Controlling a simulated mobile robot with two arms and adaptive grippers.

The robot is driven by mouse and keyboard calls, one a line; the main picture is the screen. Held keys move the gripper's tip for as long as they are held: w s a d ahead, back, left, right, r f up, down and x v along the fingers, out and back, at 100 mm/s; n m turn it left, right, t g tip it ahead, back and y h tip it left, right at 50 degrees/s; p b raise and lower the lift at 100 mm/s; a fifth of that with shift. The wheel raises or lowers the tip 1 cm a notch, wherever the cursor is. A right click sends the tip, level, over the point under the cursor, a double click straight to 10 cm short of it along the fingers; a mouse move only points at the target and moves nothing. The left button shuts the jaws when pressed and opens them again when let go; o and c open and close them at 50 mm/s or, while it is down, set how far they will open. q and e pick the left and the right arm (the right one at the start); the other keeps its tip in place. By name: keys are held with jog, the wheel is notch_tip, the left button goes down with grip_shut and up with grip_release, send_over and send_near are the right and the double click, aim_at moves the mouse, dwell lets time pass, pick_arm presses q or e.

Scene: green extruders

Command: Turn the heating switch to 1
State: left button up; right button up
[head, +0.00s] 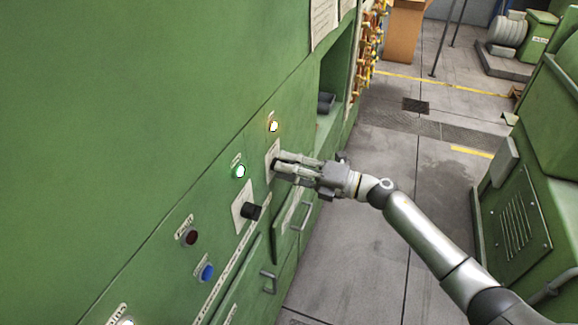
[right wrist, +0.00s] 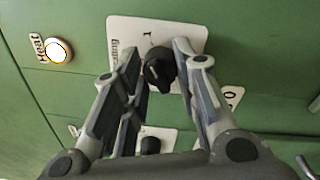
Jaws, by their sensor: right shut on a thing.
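The heating switch is a black knob (right wrist: 159,72) on a white plate (right wrist: 165,32) marked with part of the word "heating" and a "1", in the right wrist view. My right gripper (head: 276,165) reaches the green panel from the right in the head view. In the right wrist view its fingers (right wrist: 160,75) stand on both sides of the knob and are shut on it. In the head view the fingers hide most of this knob. I cannot tell which mark the knob points to. My left gripper is not in view.
A lit lamp (head: 273,126) labelled "Heat" in the wrist view sits above the switch. A green lamp (head: 239,171), another black knob (head: 250,211), a dark red button (head: 190,237) and a blue button (head: 207,272) are nearby. Handles (head: 305,215) stick out below.

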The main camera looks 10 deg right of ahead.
jog(key=o, duration=1)
jog(key=shift+w+d, duration=0.1)
jog(key=shift+o, duration=0.2)
jog(key=v, duration=1.2)
